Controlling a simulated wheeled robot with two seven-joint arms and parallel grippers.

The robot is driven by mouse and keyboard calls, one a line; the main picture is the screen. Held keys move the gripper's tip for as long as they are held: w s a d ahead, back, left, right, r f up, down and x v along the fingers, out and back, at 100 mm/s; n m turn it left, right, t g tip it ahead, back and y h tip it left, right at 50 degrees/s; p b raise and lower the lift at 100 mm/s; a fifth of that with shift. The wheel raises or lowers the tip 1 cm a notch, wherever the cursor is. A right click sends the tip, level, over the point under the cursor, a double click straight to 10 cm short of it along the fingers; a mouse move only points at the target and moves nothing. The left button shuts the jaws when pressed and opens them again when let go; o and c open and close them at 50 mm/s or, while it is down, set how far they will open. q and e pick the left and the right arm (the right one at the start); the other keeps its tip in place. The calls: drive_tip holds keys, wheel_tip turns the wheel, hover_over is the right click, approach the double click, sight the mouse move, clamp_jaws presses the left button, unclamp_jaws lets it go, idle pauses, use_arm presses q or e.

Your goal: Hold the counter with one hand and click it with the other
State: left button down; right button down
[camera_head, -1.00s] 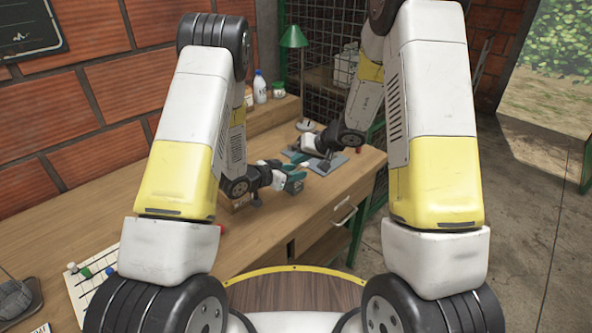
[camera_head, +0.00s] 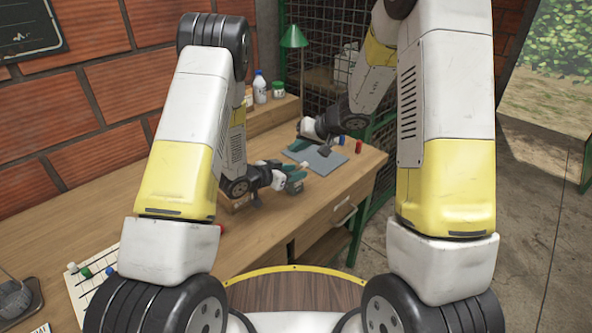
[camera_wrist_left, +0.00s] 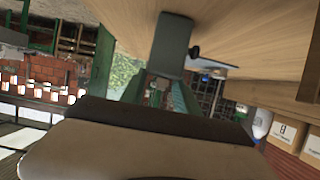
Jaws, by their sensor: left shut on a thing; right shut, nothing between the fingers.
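My left gripper (camera_head: 293,180), with teal fingers, is low over the front part of the wooden desk, left of and nearer than the grey mat. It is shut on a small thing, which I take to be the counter. In the left wrist view a grey block (camera_wrist_left: 172,45) shows beyond the teal finger, with a small black knob at its right; its details are unclear. My right gripper (camera_head: 303,144) is shut and empty, farther back, near the mat's far left edge. It is apart from the left gripper. The counter's button cannot be made out.
The grey mat (camera_head: 318,158) lies on the desk (camera_head: 262,228). Two small red items (camera_head: 358,146) stand by its far right edge. A green lamp (camera_head: 293,38), a white bottle (camera_head: 260,88) and a jar (camera_head: 278,90) are at the back.

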use_arm(q)
drive_tip(key=c, duration=0.8)
unclamp_jaws()
